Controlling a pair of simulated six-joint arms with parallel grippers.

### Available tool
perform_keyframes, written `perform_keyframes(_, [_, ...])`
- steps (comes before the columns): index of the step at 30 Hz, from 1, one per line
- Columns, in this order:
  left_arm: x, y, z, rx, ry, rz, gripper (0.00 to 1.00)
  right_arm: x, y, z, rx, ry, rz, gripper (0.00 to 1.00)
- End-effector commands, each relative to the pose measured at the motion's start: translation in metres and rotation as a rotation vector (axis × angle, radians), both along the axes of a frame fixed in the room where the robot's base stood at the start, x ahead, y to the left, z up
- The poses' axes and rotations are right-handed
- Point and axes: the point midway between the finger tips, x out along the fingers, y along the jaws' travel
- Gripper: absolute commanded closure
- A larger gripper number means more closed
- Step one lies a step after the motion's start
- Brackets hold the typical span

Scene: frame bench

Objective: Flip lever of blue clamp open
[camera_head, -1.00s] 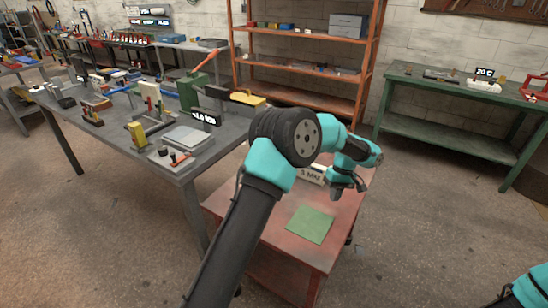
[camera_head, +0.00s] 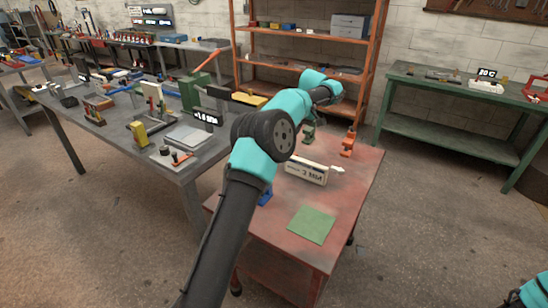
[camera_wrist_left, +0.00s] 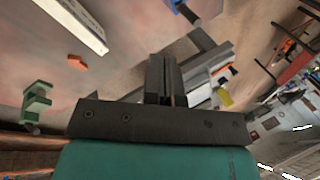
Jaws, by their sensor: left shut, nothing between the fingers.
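The blue clamp (camera_head: 265,197) is at the left edge of the red table, mostly hidden behind my left arm in the head view. In the left wrist view, a blue part (camera_wrist_left: 183,8) with a dark end shows at the top edge, cut off by the frame. Its lever position cannot be made out. My left gripper (camera_wrist_left: 162,60) is shut and empty, with its fingers apart from the blue part. The gripper itself is hidden in the head view. My right gripper is not in view.
The red table (camera_head: 346,205) holds a white gauge-like block (camera_head: 306,172), a green mat (camera_head: 311,225), a green clamp (camera_head: 308,133) and an orange clamp (camera_head: 347,143). A cluttered grey bench (camera_head: 190,172) stands to the left.

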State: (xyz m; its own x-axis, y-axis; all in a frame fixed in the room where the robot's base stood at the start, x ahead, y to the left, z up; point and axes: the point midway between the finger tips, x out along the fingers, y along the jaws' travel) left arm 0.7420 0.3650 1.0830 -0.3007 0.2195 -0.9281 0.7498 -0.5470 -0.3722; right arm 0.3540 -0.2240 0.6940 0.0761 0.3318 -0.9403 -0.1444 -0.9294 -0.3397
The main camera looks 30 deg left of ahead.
Motion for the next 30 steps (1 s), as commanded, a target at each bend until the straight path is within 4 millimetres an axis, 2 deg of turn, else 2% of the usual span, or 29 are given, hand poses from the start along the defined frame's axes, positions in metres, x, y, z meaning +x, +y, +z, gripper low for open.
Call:
perform_keyframes(11, [-0.004, 0.003, -0.012, 0.000, 0.001, 0.000, 1.00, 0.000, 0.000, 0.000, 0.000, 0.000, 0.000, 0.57])
perform_keyframes(20, [-0.017, 0.012, -0.050, -0.001, 0.002, -0.001, 1.00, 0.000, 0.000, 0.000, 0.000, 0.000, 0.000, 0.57])
perform_keyframes(28, [-0.031, 0.022, -0.093, 0.000, 0.003, -0.001, 1.00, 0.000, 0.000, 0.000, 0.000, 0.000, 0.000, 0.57])
perform_keyframes(30, [-0.038, 0.028, -0.093, -0.001, -0.001, 0.000, 1.00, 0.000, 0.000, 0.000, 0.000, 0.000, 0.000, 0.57])
